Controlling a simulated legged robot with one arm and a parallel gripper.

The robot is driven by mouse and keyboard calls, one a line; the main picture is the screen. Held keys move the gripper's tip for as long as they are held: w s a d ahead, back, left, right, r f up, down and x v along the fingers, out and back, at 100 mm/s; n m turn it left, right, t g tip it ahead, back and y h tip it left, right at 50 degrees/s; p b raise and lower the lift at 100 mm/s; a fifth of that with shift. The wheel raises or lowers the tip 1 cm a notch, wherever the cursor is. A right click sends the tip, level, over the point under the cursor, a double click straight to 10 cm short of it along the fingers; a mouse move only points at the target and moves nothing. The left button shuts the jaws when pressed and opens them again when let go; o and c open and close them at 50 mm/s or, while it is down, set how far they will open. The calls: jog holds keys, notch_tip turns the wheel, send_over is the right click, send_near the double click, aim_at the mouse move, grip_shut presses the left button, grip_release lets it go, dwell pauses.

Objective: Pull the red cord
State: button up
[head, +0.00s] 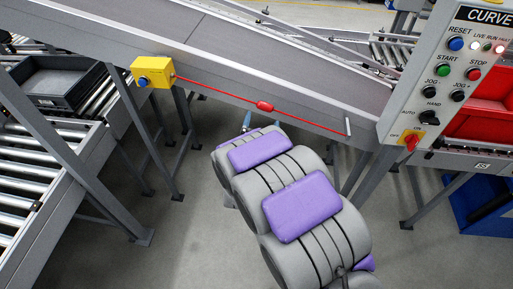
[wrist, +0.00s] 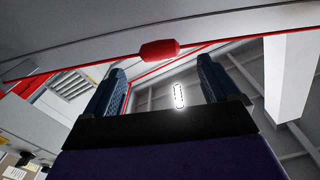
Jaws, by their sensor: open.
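The red cord (head: 215,92) runs along the side of the grey conveyor, from a yellow box (head: 152,72) with a blue button down to a small post at the right. A red knob (head: 265,106) sits on the cord near its middle. In the wrist view the knob (wrist: 159,50) and cord (wrist: 100,61) show just past the fingers, above the gap between them. My gripper (wrist: 160,88) is open with nothing between its two dark blue fingers. In the head view my gripper (head: 247,124) is just below and left of the knob, mostly hidden behind my grey and purple arm.
A control panel (head: 440,75) with buttons and a red switch stands at the right. A roller conveyor (head: 40,165) with a dark tray (head: 62,82) is at the left. Grey support legs (head: 180,140) stand below the sloping conveyor.

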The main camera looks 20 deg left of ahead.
jog(key=p+v, duration=1)
jog(key=v, duration=0.2)
jog(key=shift+s+d, duration=0.2)
jog(key=shift+s, duration=0.05)
dwell(0.3)
dwell(0.5)
